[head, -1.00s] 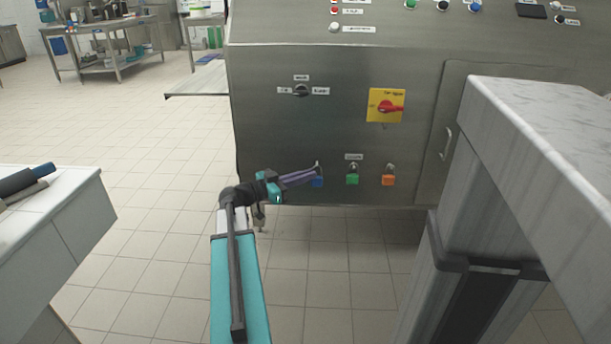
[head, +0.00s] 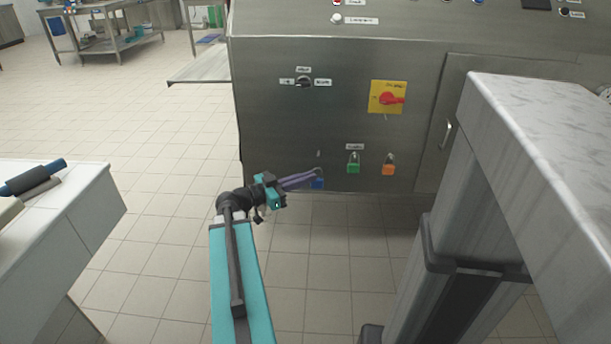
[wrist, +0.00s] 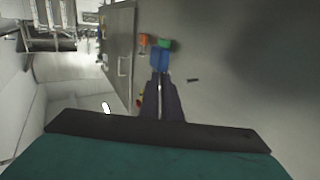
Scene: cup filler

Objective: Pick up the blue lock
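The blue lock (head: 317,184) is at the fingertips of my gripper (head: 312,177), in front of the lower edge of the steel machine panel. It hangs below a small peg (head: 318,153) on the panel and looks apart from it. In the wrist view the blue lock (wrist: 160,60) sits at the tips of the two dark fingers (wrist: 160,80), which are close together on it. Part of the lock and its shackle are hidden by the fingers.
A green lock (head: 353,163) and an orange lock (head: 388,165) hang to the right on the panel. A yellow plate with a red switch (head: 388,97) is above. A marble-topped counter (head: 550,130) stands close on the right, a white counter (head: 60,210) on the left.

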